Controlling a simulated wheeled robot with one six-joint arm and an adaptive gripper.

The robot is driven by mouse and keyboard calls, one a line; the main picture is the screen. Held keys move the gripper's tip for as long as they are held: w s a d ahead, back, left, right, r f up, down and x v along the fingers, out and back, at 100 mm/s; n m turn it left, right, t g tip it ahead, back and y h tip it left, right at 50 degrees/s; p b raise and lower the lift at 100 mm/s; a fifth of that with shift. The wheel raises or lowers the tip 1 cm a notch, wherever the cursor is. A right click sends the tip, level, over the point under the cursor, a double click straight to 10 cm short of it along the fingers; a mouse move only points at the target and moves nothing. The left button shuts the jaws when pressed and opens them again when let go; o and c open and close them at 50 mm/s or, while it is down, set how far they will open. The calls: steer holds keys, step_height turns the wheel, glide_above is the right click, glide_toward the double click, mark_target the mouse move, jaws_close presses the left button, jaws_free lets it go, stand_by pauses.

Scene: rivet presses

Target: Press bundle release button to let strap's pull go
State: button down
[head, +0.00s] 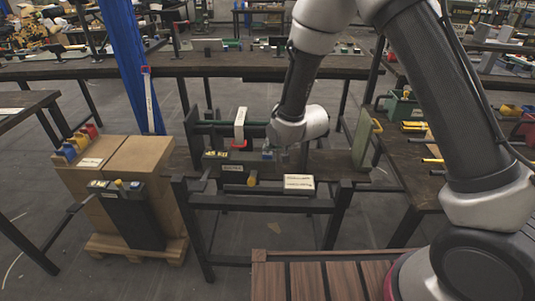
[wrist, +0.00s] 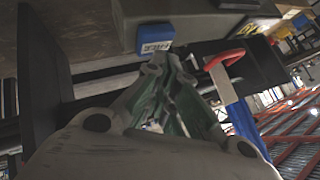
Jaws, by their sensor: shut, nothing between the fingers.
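My gripper (wrist: 165,65) is shut and empty, its green-sided fingers pointing at a blue block (wrist: 155,38) with a white printed label, on the underside of a grey part. The tips look very close to the block; I cannot tell whether they touch. In the head view my gripper (head: 285,156) is small and partly hidden by my wrist, over the black bench, beside a small blue piece (head: 267,151). I cannot read the label or tell whether this is the bundle release button.
A red-ended lever (wrist: 224,59) is right of my fingers in the wrist view. The black bench (head: 262,203) carries a yellow knob (head: 252,178) and a white sign (head: 299,183). A carton stack (head: 150,165) stands left on a pallet.

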steer(key=shift+f, duration=0.5)
stand_by(0.3)
stand_by(0.4)
steer(key=shift+r, duration=0.95)
steer(key=shift+r, duration=2.5)
